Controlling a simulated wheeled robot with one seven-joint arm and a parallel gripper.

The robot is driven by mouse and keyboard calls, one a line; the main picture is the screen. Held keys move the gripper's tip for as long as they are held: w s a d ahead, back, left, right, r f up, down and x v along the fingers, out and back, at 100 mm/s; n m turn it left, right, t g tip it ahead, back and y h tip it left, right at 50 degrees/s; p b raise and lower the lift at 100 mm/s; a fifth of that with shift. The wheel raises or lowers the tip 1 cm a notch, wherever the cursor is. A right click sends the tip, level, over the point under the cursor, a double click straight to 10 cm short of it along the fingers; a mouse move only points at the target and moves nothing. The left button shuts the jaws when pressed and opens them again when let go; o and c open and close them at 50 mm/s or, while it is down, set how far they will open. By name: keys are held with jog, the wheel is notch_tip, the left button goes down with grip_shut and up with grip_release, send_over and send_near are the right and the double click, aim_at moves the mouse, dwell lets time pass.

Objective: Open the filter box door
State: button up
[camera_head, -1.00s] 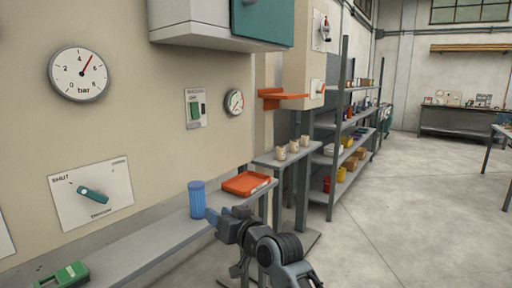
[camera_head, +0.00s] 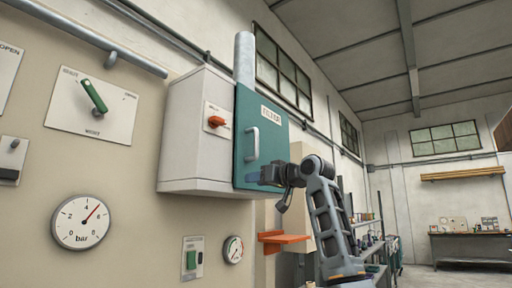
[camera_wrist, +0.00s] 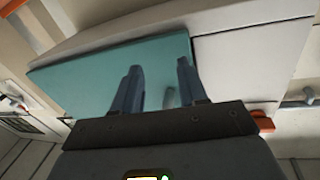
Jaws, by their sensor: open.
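The filter box (camera_head: 195,135) is a pale cabinet high on the wall. Its teal door (camera_head: 270,120) carries a FILTER label and a light vertical bar handle (camera_head: 252,143); the door looks closed. An orange knob (camera_head: 216,121) sits on a plate on the box's left face. My gripper (camera_head: 258,178) is at the door's lower part, below the handle. In the wrist view my gripper (camera_wrist: 158,80) has its two fingers apart in front of the teal door (camera_wrist: 85,80). A pale piece, probably the handle (camera_wrist: 172,97), shows between them. Contact cannot be told.
A thick grey vertical pipe (camera_head: 244,58) rises behind the box. A pressure gauge (camera_head: 82,222) and a green-handled switch (camera_head: 94,96) are on the wall to the left. An orange bracket (camera_head: 284,240) juts out below the box. Open room lies to the right.

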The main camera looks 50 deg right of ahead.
jog(key=n, duration=0.1)
send_near(258, 140)
jog(key=w, duration=0.3)
jog(key=w+p, duration=0.1)
jog(key=w, duration=0.1)
jog(key=w+d+p, duration=0.1)
jog(key=w, duration=0.2)
jog(key=w+d+p, duration=0.1)
jog(key=w, duration=0.2)
jog(key=shift+c, duration=0.2)
grip_shut()
